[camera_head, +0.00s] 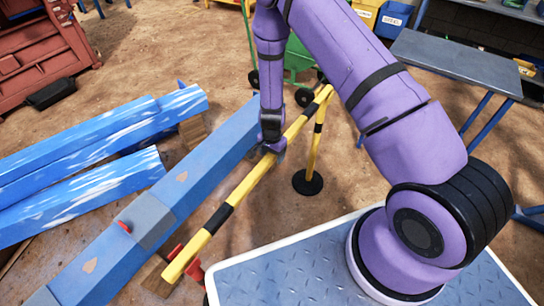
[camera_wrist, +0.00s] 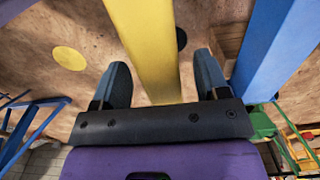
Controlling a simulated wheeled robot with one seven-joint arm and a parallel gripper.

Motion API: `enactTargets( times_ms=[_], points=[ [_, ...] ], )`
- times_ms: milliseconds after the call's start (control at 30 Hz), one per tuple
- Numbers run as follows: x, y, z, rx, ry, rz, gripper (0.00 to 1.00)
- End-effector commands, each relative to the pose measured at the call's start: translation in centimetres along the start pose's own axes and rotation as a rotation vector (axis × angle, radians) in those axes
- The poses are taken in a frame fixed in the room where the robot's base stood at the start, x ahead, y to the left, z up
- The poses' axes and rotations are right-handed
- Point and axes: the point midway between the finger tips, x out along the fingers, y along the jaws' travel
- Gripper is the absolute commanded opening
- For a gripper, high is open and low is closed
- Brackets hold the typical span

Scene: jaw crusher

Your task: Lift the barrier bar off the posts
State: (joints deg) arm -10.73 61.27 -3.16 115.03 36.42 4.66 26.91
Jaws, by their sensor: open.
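The yellow and black barrier bar (camera_head: 243,187) runs diagonally in the head view, from the lower left up to the right. A yellow and black post (camera_head: 317,135) on a round black base stands under its far part. Red pieces (camera_head: 192,272) show by its near end; the near post is not clear. My gripper (camera_head: 272,147) points down at the bar's middle stretch. In the wrist view my gripper (camera_wrist: 161,65) is open, with the yellow bar (camera_wrist: 147,45) between its two fingers and gaps on both sides. Whether the bar touches the palm cannot be told.
A long blue beam (camera_head: 195,190) lies close along the bar's left side. More blue and white beams (camera_head: 95,185) lie farther left. A grey table (camera_head: 455,62) stands at the right back, and a green cart (camera_head: 300,60) is behind the bar. Brown ground is open between.

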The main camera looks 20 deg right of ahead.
Motion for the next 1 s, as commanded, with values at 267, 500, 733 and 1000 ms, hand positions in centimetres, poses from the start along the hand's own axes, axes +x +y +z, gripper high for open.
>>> enactTargets(
  times_ms=[267, 500, 733, 1000],
  points=[
    [-0.1, 0.0, 0.0, 0.000, 0.000, 0.000, 0.34],
    [-0.1, -0.1, 0.0, -0.001, 0.000, -0.001, 0.00],
    [-0.4, -0.1, 0.0, -0.001, 0.001, -0.002, 0.00],
    [-3.9, -0.2, 0.0, -0.002, 0.003, -0.004, 0.00]
  ],
)
